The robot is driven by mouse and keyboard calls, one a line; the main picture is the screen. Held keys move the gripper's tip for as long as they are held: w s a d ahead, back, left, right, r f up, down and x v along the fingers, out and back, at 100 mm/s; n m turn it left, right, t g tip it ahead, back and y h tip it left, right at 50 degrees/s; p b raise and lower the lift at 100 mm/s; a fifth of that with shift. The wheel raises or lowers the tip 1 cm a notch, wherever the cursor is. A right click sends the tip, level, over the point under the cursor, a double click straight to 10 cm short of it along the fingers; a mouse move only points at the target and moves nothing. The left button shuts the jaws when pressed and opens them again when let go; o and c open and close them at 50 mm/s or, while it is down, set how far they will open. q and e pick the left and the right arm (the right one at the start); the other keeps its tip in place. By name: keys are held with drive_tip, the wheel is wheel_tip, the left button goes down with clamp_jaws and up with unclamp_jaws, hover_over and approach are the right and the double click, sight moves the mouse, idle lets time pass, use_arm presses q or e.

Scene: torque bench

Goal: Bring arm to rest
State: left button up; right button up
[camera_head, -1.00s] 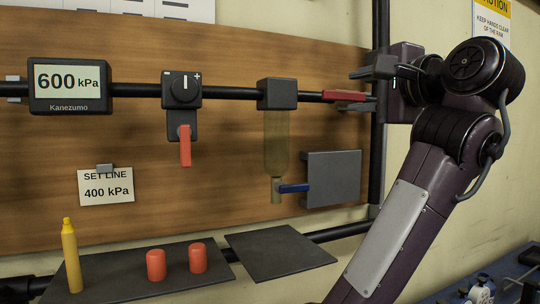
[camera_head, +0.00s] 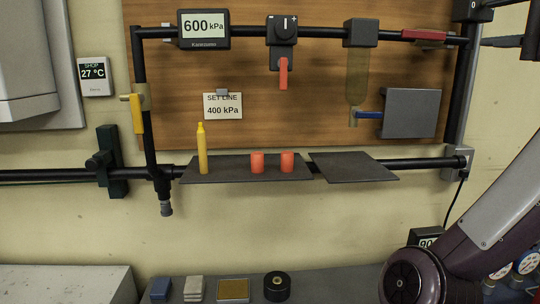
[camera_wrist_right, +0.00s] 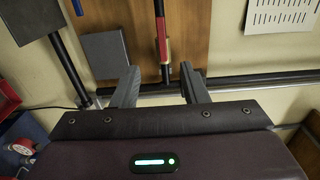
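My right arm (camera_head: 495,215) rises at the right edge of the head view, and its upper part leaves the picture. Dark finger parts of my right gripper (camera_head: 497,42) show at the upper right edge, apart from the red valve handle (camera_head: 424,35). In the wrist view my right gripper (camera_wrist_right: 160,88) is open, its two fingers spread with nothing held between them. The red handle (camera_wrist_right: 161,38) lies along the dark pipe beyond the fingertips. My left gripper is in neither view.
A display (camera_head: 204,29) reads 600 kPa; a set-line card (camera_head: 222,105) reads 400 kPa. A yellow bottle (camera_head: 202,150) and two red caps (camera_head: 257,162) stand on a dark shelf (camera_head: 225,178). A grey panel (camera_head: 411,113) is near the handle. Small items line the bench below.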

drive_tip(key=w+a+f+n+g+h, duration=0.1)
drive_tip(key=w+f+n+g, duration=0.15)
drive_tip(key=f, duration=0.85)
drive_tip(key=w+f+n+g+h, duration=0.15)
drive_tip(key=w+f, duration=0.25)
drive_tip(key=f, duration=0.7)
drive_tip(key=s+a+f+n+g, duration=0.1)
drive_tip(key=a+f+n+g, duration=0.15)
drive_tip(key=f, duration=0.75)
drive_tip(key=s+a+f+n+g, duration=0.1)
drive_tip(key=f+n, duration=0.2)
drive_tip(key=f, duration=0.8)
drive_tip(key=s+a+f+n+g+y, duration=0.1)
drive_tip(key=s+a+f+n+g, duration=0.3)
drive_tip(key=s+f, duration=0.8)
drive_tip(key=s+a+f+n+g+y, duration=0.1)
drive_tip(key=s+a+f+n+g, duration=0.35)
drive_tip(key=s+f, duration=0.8)
wheel_tip(320, 180, down, 32)
drive_tip(key=s+n, duration=0.1)
drive_tip(key=s, duration=0.1)
drive_tip(key=s+d+f+g+b, duration=0.1)
drive_tip(key=s+d+f, duration=0.2)
drive_tip(key=s+f, duration=1.4)
drive_tip(key=shift+s+f+n+h, duration=0.2)
drive_tip(key=shift+s+n+h, duration=0.15)
drive_tip(key=shift+s, duration=0.35)
